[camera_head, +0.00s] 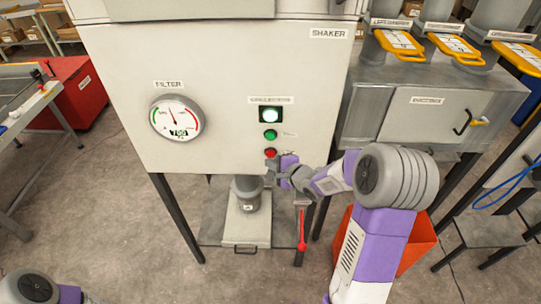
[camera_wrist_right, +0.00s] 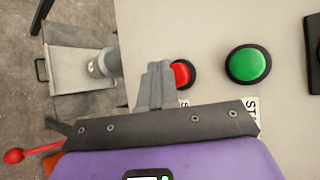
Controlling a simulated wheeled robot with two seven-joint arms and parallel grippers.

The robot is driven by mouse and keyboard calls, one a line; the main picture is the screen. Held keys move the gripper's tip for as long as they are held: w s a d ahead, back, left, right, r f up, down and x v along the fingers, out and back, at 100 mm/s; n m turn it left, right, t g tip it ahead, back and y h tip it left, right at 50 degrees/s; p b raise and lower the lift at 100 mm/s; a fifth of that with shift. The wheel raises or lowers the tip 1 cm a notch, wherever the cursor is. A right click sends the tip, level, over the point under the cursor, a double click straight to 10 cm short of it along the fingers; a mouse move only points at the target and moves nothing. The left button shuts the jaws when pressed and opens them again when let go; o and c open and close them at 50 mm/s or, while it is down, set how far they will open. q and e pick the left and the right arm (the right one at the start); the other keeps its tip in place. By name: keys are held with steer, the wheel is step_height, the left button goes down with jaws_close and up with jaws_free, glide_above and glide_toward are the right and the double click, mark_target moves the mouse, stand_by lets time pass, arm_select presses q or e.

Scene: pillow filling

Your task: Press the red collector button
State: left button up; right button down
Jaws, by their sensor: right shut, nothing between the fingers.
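The red button (camera_head: 270,153) is the lowest control in a column on the pale machine front, below a green button (camera_head: 270,135) and a lit indicator (camera_head: 270,114). My right gripper (camera_head: 272,164) is shut and empty, with its fingertips close at the red button. In the right wrist view, the shut fingers (camera_wrist_right: 156,85) partly cover the left side of the red button (camera_wrist_right: 182,73). I cannot tell whether they touch it. The green button (camera_wrist_right: 248,63) is to the right there. My left gripper is not in view; only part of my left arm shows at the bottom left.
A filter gauge (camera_head: 175,118) is left on the panel. Below are a grey canister (camera_head: 247,192) on a tray and a red-handled lever (camera_head: 302,229). An orange bin (camera_head: 419,243) stands behind my right arm. Yellow-handled gates (camera_head: 398,44) line the upper right.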

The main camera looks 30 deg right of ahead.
steer(key=shift+w+d+p, duration=0.25)
steer(key=shift+w+p, duration=0.1)
steer(key=shift+w+d+p, duration=0.25)
steer(key=shift+w+p, duration=0.1)
steer(key=shift+w, duration=0.1)
stand_by(0.9)
steer(key=shift+s, duration=0.2)
steer(key=shift+s+a, duration=0.45)
steer(key=shift+s, duration=0.2)
steer(key=shift+s+a+b, duration=0.2)
steer(key=shift+s+a, duration=0.25)
steer(key=shift+s, duration=0.25)
steer(key=shift+s+a+b, duration=0.2)
steer(key=shift+s+a, duration=0.25)
steer(key=shift+s, duration=0.25)
steer(key=shift+s+a+b, duration=0.2)
steer(key=shift+s+a, duration=0.25)
steer(key=shift+s, duration=0.25)
